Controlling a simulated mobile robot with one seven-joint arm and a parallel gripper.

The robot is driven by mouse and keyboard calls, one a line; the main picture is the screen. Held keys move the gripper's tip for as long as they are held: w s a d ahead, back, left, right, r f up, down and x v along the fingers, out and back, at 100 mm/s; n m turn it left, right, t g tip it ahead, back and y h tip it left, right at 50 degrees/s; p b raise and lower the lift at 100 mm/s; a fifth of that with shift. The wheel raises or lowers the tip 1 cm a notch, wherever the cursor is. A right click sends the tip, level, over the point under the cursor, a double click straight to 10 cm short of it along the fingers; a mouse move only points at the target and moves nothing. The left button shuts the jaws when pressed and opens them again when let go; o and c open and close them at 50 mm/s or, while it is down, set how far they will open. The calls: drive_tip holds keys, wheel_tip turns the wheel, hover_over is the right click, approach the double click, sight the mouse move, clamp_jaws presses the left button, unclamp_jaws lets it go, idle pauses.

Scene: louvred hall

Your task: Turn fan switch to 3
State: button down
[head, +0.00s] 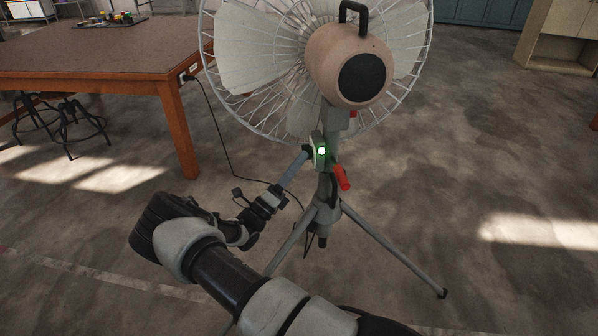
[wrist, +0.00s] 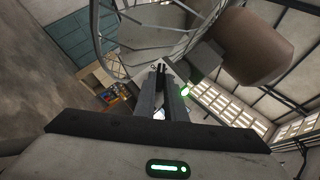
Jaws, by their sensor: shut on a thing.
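The fan (head: 322,62) stands on a tripod with its beige motor housing and black rear disc facing me. Its switch box (head: 319,158), with a glowing green-white light, sits on the pole below the motor. My gripper (head: 307,151) reaches it from the left, its tip against the box. In the wrist view the gripper's fingers (wrist: 162,72) are close together, shut on the switch, beside the green light (wrist: 184,91). The fan's motor housing (wrist: 255,45) looms above right. The knob is hidden by the fingers, and its setting cannot be read.
A brown table (head: 110,55) with a wooden leg stands at left, with a stool (head: 60,115) by it. A black cord (head: 222,140) runs from the table's socket towards the fan. Tripod legs (head: 400,252) spread on the floor.

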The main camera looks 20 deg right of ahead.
drive_tip(key=m+g+h, duration=0.1)
drive_tip(key=m+g, duration=0.3)
drive_tip(key=m, duration=0.1)
drive_tip(key=w+m+g+h, duration=0.1)
drive_tip(key=m+g, duration=0.3)
drive_tip(key=m, duration=0.1)
drive_tip(key=m+g+h, duration=0.1)
drive_tip(key=m+g, duration=0.3)
drive_tip(key=shift+w+d+f+m+h, duration=0.15)
drive_tip(key=shift+w+f+m+h, duration=0.05)
drive_tip(key=shift+f+m+h, duration=0.2)
drive_tip(key=shift+m+g, duration=0.5)
drive_tip(key=shift+g, duration=0.2)
drive_tip(key=shift+t, duration=0.3)
drive_tip(key=c, duration=1.8)
unclamp_jaws()
drive_tip(key=shift+r, duration=0.1)
drive_tip(key=shift+n, duration=0.5)
